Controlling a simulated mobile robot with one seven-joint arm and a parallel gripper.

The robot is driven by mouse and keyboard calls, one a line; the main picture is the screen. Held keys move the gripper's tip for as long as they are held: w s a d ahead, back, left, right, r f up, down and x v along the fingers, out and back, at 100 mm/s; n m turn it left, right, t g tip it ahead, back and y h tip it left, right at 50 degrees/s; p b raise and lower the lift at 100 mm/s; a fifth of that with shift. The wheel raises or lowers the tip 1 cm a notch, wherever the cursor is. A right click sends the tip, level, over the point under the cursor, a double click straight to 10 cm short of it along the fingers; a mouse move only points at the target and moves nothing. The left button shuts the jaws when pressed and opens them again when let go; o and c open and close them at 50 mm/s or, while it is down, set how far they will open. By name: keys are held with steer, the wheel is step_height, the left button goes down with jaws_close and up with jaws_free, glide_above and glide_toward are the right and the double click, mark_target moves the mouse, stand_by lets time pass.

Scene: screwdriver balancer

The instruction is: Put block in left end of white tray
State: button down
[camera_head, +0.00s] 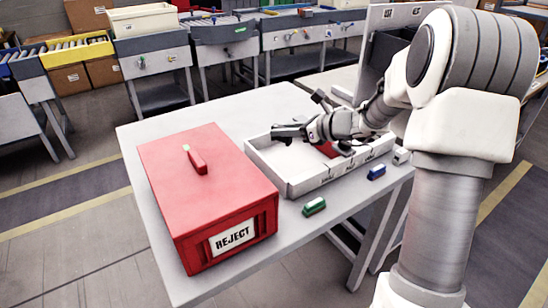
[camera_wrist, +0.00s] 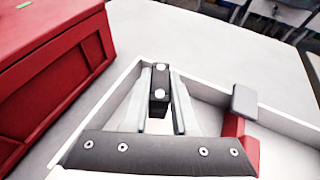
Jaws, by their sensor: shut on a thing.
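The white tray (camera_head: 294,188) lies on the table, its front wall bearing small labels. My gripper (camera_head: 286,133) is above the left end of the tray. In the wrist view my gripper (camera_wrist: 160,88) is shut on a dark block (camera_wrist: 159,97) with white round dots, held between the two fingers. The tray rim (camera_wrist: 104,105) passes to the left of the fingers there. I cannot tell whether the block touches the tray floor. A red piece with a grey end (camera_wrist: 238,127) is in the tray to the right; my gripper partly hides it in the head view.
A red REJECT box (camera_head: 205,190) stands just left of the tray, close to it. A green block (camera_head: 314,206), a blue block (camera_head: 376,172) and a whitish block (camera_head: 401,156) lie on the table in front of the tray. The table behind the box is bare.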

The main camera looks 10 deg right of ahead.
steer(key=a+f, duration=0.1)
steer(key=a, duration=0.1)
steer(key=shift+s+a+f+b, duration=0.3)
steer(key=shift+a+f+b, duration=0.05)
steer(key=shift+f, duration=0.05)
steer(key=shift+f+b, duration=0.9)
steer(key=shift+f, duration=1)
steer(key=shift+f, duration=0.15)
steer(key=c, duration=1)
jaws_free()
